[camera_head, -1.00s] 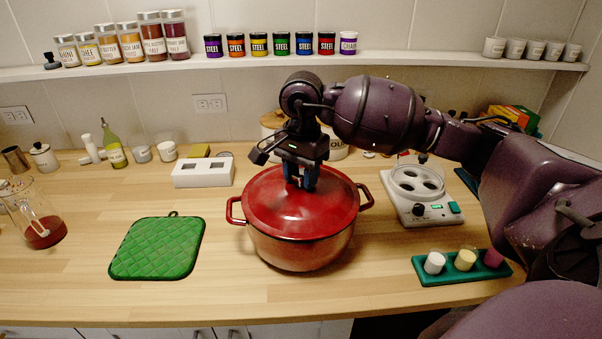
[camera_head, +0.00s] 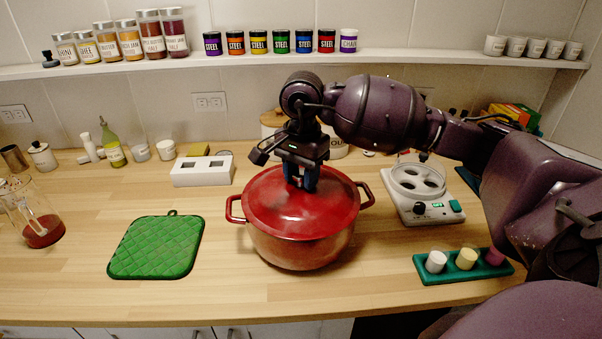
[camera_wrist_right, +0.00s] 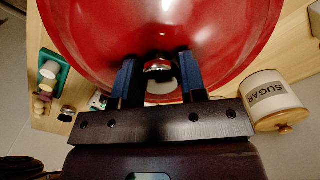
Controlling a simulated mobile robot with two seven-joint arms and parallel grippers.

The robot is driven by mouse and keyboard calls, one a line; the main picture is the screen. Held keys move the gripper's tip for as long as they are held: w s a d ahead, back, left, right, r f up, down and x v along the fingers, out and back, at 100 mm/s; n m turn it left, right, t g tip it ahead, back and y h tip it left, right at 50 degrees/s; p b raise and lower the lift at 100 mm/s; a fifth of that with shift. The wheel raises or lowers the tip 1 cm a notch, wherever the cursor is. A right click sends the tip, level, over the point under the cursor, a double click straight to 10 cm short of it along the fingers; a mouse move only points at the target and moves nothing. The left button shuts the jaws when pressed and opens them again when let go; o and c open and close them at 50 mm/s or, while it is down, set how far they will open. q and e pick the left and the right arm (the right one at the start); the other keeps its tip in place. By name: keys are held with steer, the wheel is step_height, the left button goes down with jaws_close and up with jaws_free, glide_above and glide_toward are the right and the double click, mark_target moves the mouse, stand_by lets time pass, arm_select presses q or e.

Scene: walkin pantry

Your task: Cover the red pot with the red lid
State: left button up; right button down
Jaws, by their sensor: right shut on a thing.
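The red pot (camera_head: 300,253) stands on the wooden counter, with a handle on each side. The red lid (camera_head: 310,214) lies over the pot's mouth and looks level, its edge close to the pot's rim all round the visible front. My right gripper (camera_head: 300,184) points down at the lid's centre and is shut on the lid's knob. In the right wrist view the lid (camera_wrist_right: 95,25) fills the upper part, and the metallic knob (camera_wrist_right: 158,68) shows between the two blue-sided fingers. The pot's inside is hidden by the lid. My left gripper is not in view.
A green pot holder (camera_head: 157,246) lies left of the pot. A white slotted block (camera_head: 202,171) stands behind left. A white appliance (camera_head: 422,199) and a green tray (camera_head: 464,267) with small cups are at right. A glass jug (camera_head: 40,222) stands far left.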

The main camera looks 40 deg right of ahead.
steer(key=c, duration=0.7)
jaws_free()
steer(key=shift+r, duration=0.1)
steer(key=shift+o, duration=0.6)
step_height(320, 180, up, 9)
steer(key=shift+d+r, duration=0.1)
steer(key=shift+r, duration=0.75)
